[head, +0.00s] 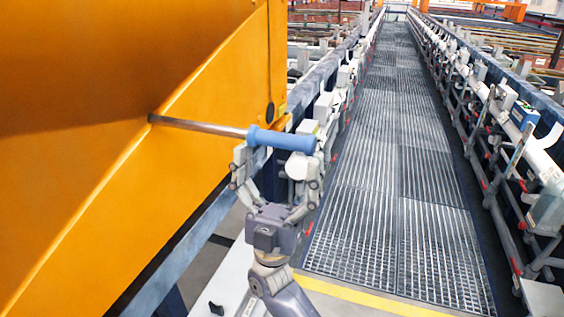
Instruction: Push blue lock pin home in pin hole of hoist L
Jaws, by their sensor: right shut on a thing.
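The blue lock pin (283,139) has a thick blue handle and a thin metal shaft. My right gripper (276,160) is shut on the blue handle, with its fingers coming up from below. The shaft points left, and its tip meets the orange panel of hoist L (200,95) at the pin hole (152,118). Much of the shaft shows outside the panel, and the handle is well apart from it. How deep the tip sits is hidden. My left gripper is not in view.
A grated walkway (385,190) runs away from me to the right of the hoist. Rails with pipes and brackets (500,130) line its right side. A blue beam (190,245) runs below the orange panel. The space above the walkway is clear.

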